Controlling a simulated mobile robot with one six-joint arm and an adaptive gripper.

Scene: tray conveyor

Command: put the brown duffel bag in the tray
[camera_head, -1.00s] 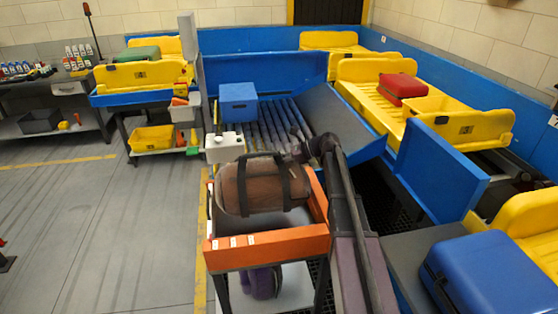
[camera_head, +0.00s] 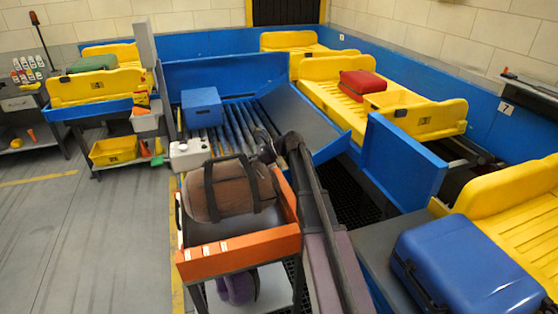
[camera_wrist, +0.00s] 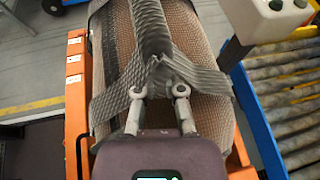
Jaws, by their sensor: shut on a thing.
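The brown duffel bag (camera_head: 208,192) with dark straps is at the orange-rimmed cart (camera_head: 240,251), over its upper level. I cannot tell whether it still touches the cart. My gripper (camera_head: 266,150) is at the bag's upper right side. In the wrist view my gripper (camera_wrist: 160,88) is shut on the dark strap of the duffel bag (camera_wrist: 205,112), whose body lies just beyond the fingers. Several yellow trays stand on the conveyor. The one at the right (camera_head: 492,196) looks empty where visible, partly hidden by a blue suitcase. Another tray (camera_head: 340,108) holds a red suitcase (camera_head: 362,84).
A blue suitcase (camera_head: 465,268) lies on the grey surface at front right. A blue panel (camera_head: 403,163) stands between the cart and the trays. A blue box (camera_head: 202,107) sits on the rollers behind. A purple item (camera_head: 238,287) is on the cart's lower shelf. Floor at left is clear.

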